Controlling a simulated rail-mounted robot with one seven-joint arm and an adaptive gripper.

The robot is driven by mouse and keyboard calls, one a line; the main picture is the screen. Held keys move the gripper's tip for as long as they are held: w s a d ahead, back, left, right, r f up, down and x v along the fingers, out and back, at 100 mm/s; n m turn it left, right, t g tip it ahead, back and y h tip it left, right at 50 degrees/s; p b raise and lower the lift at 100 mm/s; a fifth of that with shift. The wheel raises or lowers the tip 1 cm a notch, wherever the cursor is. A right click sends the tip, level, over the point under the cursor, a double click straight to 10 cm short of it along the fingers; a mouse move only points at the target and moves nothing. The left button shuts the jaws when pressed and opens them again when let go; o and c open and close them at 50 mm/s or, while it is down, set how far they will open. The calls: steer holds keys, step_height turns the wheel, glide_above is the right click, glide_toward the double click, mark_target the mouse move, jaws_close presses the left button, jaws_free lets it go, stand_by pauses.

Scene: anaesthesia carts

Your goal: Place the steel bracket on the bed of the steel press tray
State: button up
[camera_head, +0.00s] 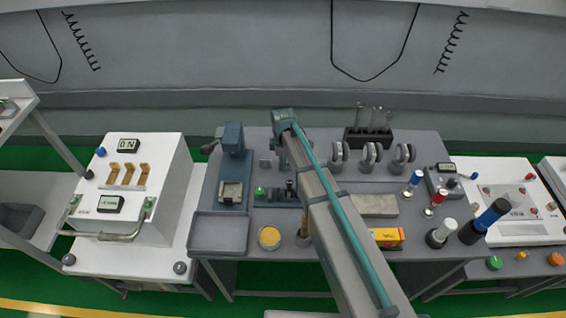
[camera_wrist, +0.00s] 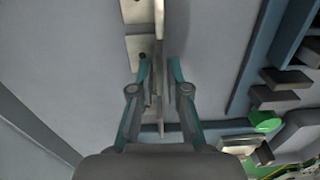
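A steel bracket (camera_wrist: 138,50) with a flat holed plate and a thin upright wall shows at the top centre of the wrist view. A small grey plate (camera_head: 265,163) beside my arm in the head view appears to be the same bracket. My gripper (camera_wrist: 160,68) has its teal fingertips on either side of the upright wall, with gaps visible. In the head view my arm hides the gripper. The blue press (camera_head: 233,140) stands left of my arm, with a pale steel bed (camera_head: 231,192) at its foot. The bed looks empty.
A shallow grey tray (camera_head: 218,233) lies in front of the press. A green button (camera_head: 260,192) sits right of the bed and also shows in the wrist view (camera_wrist: 264,121). A yellow round dish (camera_head: 269,237) is near the front edge. Clamped wheels (camera_head: 370,155) stand right of my arm.

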steer(key=shift+o, duration=0.7)
step_height(320, 180, up, 9)
steer(key=b, duration=0.3)
steer(key=shift+r, duration=0.15)
steer(key=shift+o, duration=0.4)
steer(key=shift+r+b, duration=0.3)
steer(key=shift+r, duration=0.5)
steer(key=shift+d+f, duration=0.1)
